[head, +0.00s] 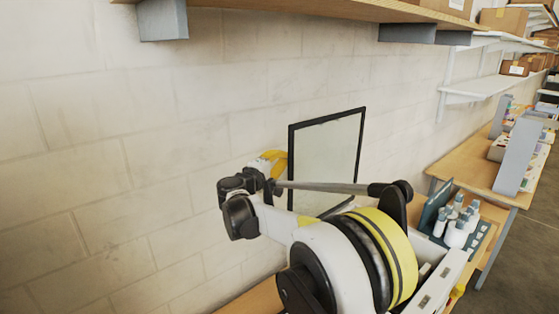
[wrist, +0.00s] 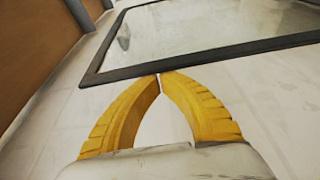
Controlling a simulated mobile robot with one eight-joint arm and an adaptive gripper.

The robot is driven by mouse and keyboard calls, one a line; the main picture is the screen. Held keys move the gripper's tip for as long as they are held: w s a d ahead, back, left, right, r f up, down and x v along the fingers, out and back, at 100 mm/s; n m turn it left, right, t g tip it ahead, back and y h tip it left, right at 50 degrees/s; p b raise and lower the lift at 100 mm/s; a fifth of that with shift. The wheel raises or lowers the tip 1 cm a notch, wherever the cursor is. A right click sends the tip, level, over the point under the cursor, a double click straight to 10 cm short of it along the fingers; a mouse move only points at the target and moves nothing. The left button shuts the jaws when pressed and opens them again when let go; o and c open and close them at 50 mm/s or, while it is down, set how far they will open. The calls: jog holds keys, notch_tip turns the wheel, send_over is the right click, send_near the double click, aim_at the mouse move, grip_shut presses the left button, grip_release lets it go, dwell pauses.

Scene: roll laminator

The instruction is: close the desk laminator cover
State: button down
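The laminator cover (head: 330,150) looks like a clear panel with a thin black frame, standing raised near the wall in the head view. It also shows in the wrist view (wrist: 215,35), spread across the top. My gripper (wrist: 159,75) has two yellow fingers with their tips together and nothing between them. The tips appear at the near edge of the black frame; I cannot tell whether they touch it. In the head view my gripper (head: 276,160) is at the left side of the cover, partly hidden by my wrist. My arm hides the laminator body and the cover's lower edge.
A wooden shelf (head: 290,8) with grey brackets runs along the block wall above. A tray with white bottles (head: 457,232) stands to the right of my arm. A wooden table (head: 470,165) with a grey divider is farther right.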

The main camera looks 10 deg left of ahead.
jog(key=s+d+f+m+t+h+b, duration=0.1)
jog(key=s+d+f+m+h+b, duration=0.1)
jog(key=s+d+f+m+b, duration=0.5)
jog(key=s+d+f+m+t+h+b, duration=0.1)
jog(key=s+d+f+m+b, duration=0.2)
jog(key=s+d+b, duration=0.75)
jog(key=s+d+f+m+h+b, duration=0.1)
jog(key=d+f+m+b, duration=0.2)
jog(key=f+b, duration=0.2)
jog(key=s+d+f+m+g+h+b, duration=0.1)
jog(key=s+d+f+m+h+b, duration=0.1)
jog(key=f+b, duration=0.3)
jog(key=s+d+f+m+h+b, duration=0.1)
jog(key=f+m+b, duration=0.4)
jog(key=f, duration=0.6)
jog(key=shift+s+d+f+g+b, duration=0.15)
jog(key=shift+s+d+g+b, duration=0.4)
jog(key=shift+d, duration=0.8)
jog(key=shift+s, duration=0.1)
